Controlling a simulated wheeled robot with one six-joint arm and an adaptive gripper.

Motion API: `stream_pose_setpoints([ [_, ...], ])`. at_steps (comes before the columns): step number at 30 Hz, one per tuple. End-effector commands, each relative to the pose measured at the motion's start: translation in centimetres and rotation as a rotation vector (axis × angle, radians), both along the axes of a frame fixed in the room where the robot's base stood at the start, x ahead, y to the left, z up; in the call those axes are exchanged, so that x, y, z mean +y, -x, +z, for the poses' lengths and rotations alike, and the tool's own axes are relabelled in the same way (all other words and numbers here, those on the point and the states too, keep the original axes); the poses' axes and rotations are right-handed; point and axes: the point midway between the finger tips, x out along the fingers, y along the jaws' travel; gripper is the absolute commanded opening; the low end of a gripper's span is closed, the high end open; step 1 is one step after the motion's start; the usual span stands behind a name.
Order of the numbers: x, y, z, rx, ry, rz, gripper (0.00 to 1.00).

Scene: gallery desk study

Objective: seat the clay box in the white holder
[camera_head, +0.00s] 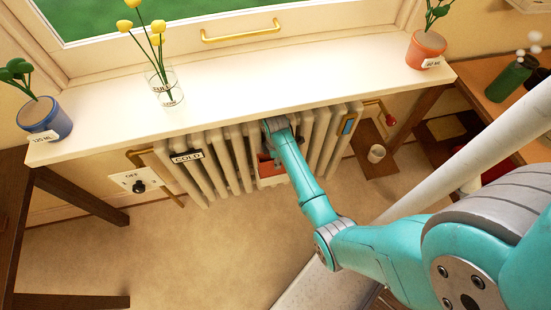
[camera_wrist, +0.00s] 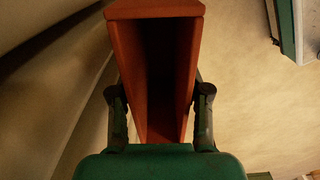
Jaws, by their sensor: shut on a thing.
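The clay box (camera_wrist: 189,75) is a hollow, orange-red box with an open side, filling the middle of the wrist view. My gripper (camera_wrist: 160,95) is shut on it, with one finger at each side wall. In the head view the clay box (camera_head: 267,169) shows in front of the radiator, below the window sill, partly hidden by my arm. It appears held above the floor; I cannot tell whether it touches the radiator. I cannot pick out the white holder with certainty in either view.
The ribbed radiator (camera_head: 225,165) stands close behind the box. Above it the white sill (camera_head: 235,97) carries potted plants and a glass vase (camera_head: 161,90). A small pale cup (camera_head: 376,153) stands on a brown board at right. The floor in front is clear.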

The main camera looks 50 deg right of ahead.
Motion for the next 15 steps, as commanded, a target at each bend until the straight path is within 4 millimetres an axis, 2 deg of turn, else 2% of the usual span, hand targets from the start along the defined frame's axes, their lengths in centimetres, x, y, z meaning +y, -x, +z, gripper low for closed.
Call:
stream_pose_setpoints([
  [15, -0.02, -0.03, -0.83, 0.0, 0.0, 0.0, 0.0],
])
